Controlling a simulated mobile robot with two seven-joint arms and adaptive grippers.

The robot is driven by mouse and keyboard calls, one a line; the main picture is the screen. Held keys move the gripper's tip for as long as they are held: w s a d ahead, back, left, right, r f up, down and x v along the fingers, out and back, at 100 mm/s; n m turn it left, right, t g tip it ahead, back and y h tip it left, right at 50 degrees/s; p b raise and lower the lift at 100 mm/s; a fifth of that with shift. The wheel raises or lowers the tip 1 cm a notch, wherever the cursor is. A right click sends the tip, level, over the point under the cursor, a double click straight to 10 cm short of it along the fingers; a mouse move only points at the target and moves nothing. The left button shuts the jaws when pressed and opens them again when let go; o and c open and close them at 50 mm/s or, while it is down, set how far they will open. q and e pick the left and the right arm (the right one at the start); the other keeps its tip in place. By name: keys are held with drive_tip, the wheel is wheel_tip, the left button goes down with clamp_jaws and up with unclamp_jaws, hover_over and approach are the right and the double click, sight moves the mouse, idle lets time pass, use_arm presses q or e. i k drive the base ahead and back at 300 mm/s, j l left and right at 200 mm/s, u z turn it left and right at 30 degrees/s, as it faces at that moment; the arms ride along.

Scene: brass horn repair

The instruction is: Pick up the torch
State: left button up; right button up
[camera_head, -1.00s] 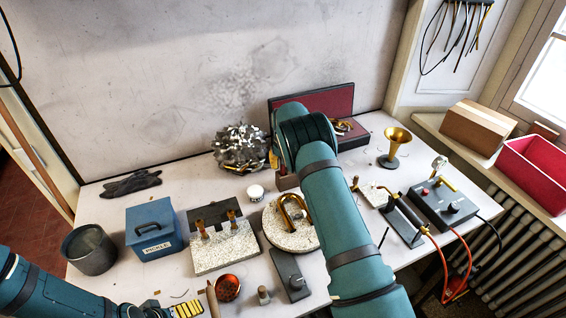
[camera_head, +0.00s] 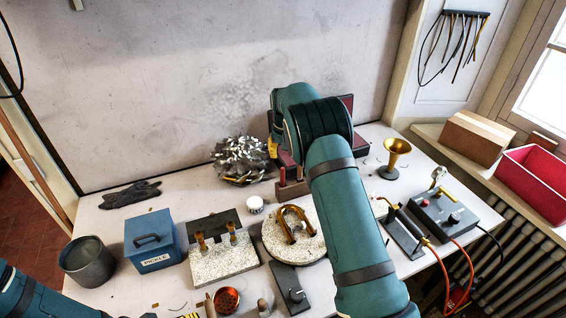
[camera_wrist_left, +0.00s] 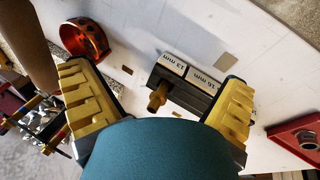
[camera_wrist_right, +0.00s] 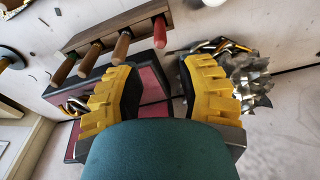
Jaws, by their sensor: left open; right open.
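The torch (camera_head: 410,221) is at the right of the bench in the head view. It has a dark handle and a brass tip, and it rests tilted on a dark stand (camera_head: 396,239). An orange hose runs from its lower end. My right gripper (camera_wrist_right: 158,82) is open and empty, above a wooden rack of handled tools. In the head view only a bit of its yellow finger (camera_head: 272,148) shows, far left of the torch. My left gripper (camera_wrist_left: 157,92) is open around empty space near a dark block with size labels. Neither wrist view shows the torch.
A control box (camera_head: 441,212) with a gauge stands right of the torch, with a brass bell (camera_head: 396,149) behind it. A round pale board (camera_head: 281,248) with a bent brass tube lies to its left. Orange hoses hang off the front right edge.

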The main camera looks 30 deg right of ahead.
sight(409, 225)
drive_tip(key=k, duration=1.5)
